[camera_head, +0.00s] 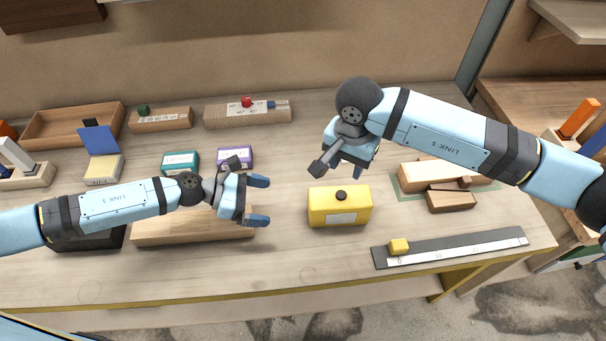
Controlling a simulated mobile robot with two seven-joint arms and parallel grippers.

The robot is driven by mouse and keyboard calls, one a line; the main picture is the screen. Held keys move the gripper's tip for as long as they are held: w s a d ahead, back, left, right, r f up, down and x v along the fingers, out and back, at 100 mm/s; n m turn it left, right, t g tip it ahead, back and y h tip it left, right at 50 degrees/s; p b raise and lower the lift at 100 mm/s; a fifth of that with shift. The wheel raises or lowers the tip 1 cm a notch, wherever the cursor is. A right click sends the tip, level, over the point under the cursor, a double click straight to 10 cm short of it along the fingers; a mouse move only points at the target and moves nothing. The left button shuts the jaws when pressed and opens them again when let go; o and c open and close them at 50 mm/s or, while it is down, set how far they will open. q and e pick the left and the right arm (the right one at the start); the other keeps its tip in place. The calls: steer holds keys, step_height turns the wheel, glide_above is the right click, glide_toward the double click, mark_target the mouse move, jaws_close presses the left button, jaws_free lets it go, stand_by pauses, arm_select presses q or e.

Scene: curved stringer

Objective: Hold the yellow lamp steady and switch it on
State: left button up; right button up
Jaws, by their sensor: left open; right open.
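The yellow lamp (340,206) is a box with a dark round knob (341,195) on top and a pale label on its front. It stands on the wooden table, right of centre. My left gripper (260,201) is open and empty, to the left of the lamp and apart from it, with its fingers pointing toward it. My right gripper (352,165) is open, above and behind the lamp; its fingers are partly hidden by its own wrist. It does not appear to touch the lamp.
A dark strip with a scale (460,249) and small yellow block (398,246) lies right of the lamp. Wooden blocks (451,200) lie behind it. Teal (181,161) and purple (234,156) boxes stand at back left. The table in front of the lamp is clear.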

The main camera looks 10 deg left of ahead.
mark_target(311, 209)
arm_select(q)
steer(key=x, duration=1.3)
steer(key=shift+c, duration=0.5)
steer(key=c, duration=1.1)
steer(key=shift+c, duration=0.9)
arm_select(e)
steer(key=shift+c, duration=0.9)
jaws_close()
